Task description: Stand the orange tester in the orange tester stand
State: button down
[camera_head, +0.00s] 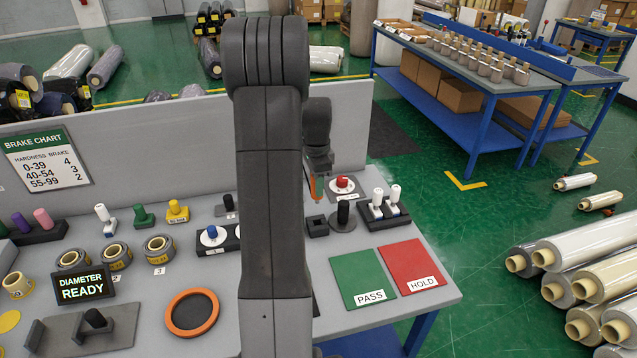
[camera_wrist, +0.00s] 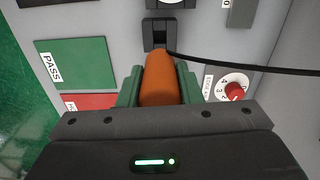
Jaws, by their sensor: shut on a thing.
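The orange tester (camera_wrist: 160,75) is held between the green fingers of my gripper (camera_wrist: 158,92), its rounded body showing in the wrist view. In the head view the tester (camera_head: 313,187) hangs below my dark wrist, close over the bench and partly hidden by my arm. A small black block with a square opening (camera_wrist: 157,32) lies just beyond the tester's tip in the wrist view; it also shows in the head view (camera_head: 317,227). It looks like the stand, and its opening looks empty. I cannot tell the tester's exact height above it.
A black round-post piece (camera_head: 343,215) stands right beside the block. A red-knobbed dial (camera_head: 343,183) is behind it, and white-topped plungers (camera_head: 386,207) to the right. Green PASS (camera_head: 370,278) and red HOLD (camera_head: 409,266) pads lie in front. A black cord (camera_wrist: 245,65) crosses near the tester.

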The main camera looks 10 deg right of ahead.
aim_at(317, 203)
jog(key=shift+f, duration=0.1)
jog(key=shift+f+b, duration=1.9)
jog(key=shift+f, duration=0.9)
jog(key=shift+f+b, duration=1.45)
jog(key=shift+f, duration=0.75)
jog(key=c, duration=0.9)
grip_release()
jog(key=shift+c, duration=0.2)
notch_tip(317, 203, up, 14)
jog(key=shift+b, duration=0.45)
jog(key=shift+f, duration=0.15)
